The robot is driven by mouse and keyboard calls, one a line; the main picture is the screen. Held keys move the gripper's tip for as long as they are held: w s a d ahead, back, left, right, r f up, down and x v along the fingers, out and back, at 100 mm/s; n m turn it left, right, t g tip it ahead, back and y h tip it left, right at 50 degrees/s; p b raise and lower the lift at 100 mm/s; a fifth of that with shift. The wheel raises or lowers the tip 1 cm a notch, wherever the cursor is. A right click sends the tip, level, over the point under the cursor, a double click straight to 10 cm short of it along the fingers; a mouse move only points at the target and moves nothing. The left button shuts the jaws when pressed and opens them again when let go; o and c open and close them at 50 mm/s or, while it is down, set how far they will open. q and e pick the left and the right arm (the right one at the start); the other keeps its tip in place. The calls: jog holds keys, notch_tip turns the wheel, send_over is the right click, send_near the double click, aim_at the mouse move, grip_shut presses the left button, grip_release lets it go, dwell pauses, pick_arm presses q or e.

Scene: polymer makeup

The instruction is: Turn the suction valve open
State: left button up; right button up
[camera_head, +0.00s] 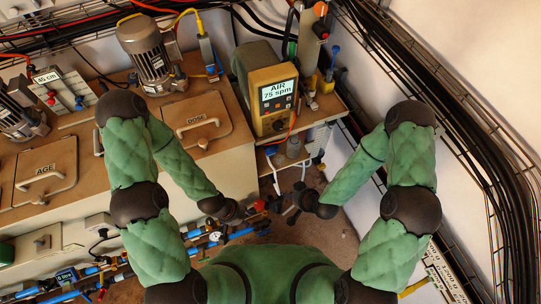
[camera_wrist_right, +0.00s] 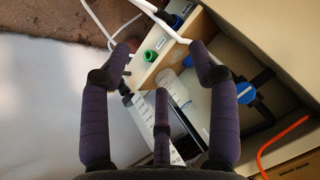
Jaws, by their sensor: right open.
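I cannot tell for certain which part is the suction valve. In the right wrist view, a blue valve handle (camera_wrist_right: 246,94) on a dark pipe shows just right of my right-hand finger.
The yellow AIR display unit (camera_head: 275,98) stands on a shelf above the grippers. Tan tank lids (camera_head: 198,124) and blue pipes (camera_head: 235,233) lie to the left. A white tube (camera_wrist_right: 160,20) and an orange hose (camera_wrist_right: 280,138) run close by. Cable trays line the right wall.

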jog(key=w+a+n+t+y+b, duration=0.1)
jog(key=w+a+n+t+b, duration=0.25)
jog(key=w+t, duration=0.25)
jog(key=t+y+b, duration=0.2)
jog(key=t+b, duration=0.1)
jog(key=t, duration=0.2)
send_near(272, 154)
jog(key=b+x, duration=0.3)
jog(key=x, duration=0.8)
jog(key=shift+a, duration=0.1)
jog(key=shift+r+n, duration=0.1)
jog(key=shift+n, duration=0.15)
jog(key=c, duration=1.1)
